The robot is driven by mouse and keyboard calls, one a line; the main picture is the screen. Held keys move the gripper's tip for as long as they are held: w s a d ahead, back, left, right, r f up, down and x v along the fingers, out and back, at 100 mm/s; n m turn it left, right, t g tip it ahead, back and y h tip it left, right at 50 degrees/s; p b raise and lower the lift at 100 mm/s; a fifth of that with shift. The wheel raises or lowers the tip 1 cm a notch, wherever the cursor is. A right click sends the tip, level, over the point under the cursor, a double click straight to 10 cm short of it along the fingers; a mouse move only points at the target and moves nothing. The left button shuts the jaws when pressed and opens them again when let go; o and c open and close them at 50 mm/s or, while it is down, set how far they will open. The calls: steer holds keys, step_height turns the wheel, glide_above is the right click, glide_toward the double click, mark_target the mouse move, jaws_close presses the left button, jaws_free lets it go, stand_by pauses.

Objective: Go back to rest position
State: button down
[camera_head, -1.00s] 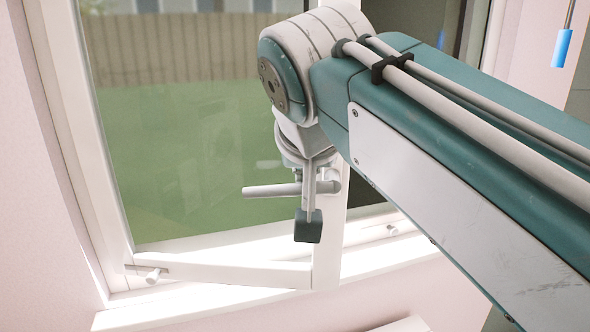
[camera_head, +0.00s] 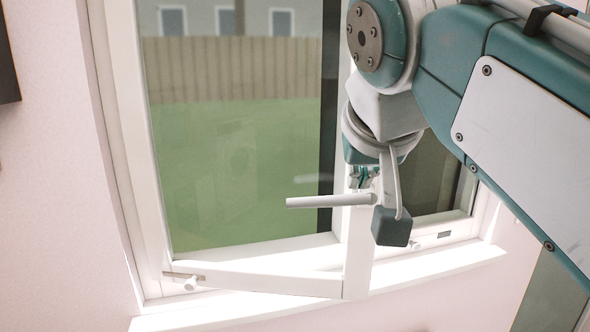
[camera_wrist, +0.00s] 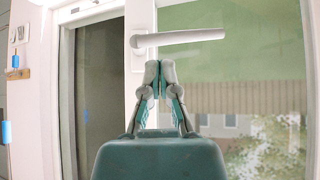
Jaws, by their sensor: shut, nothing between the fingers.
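My gripper (camera_head: 361,178) is at the window, beside the white handle (camera_head: 318,202) in the head view. In the wrist view the gripper's (camera_wrist: 160,70) two fingertips are together with nothing between them, just below the handle (camera_wrist: 185,37) in the picture. I cannot tell whether they touch it. The white window sash (camera_head: 265,280) stands open at an angle to its frame, with a dark gap to its right. The handle sticks out to the left in the head view. My arm's links hide part of the sash and the gap.
A white sill (camera_head: 405,272) runs below the window. Pink wall (camera_head: 65,200) is on the left. A stay (camera_head: 185,279) shows at the sash's lower left corner. In the wrist view a blue item (camera_wrist: 5,132) hangs at the left.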

steer(key=s+d+f+g, duration=0.1)
steer(key=s+d+f, duration=0.1)
steer(key=f, duration=0.8)
steer(key=s+d+f, duration=0.2)
steer(key=s+f, duration=0.2)
steer(key=f, duration=0.6)
steer(key=s+d+f+g, duration=0.1)
steer(key=s+d+f, duration=0.1)
steer(key=f, duration=0.8)
steer(key=shift+s+d+f+g, duration=0.15)
steer(key=shift+s+d+g, duration=0.2)
steer(key=shift+s, duration=0.25)
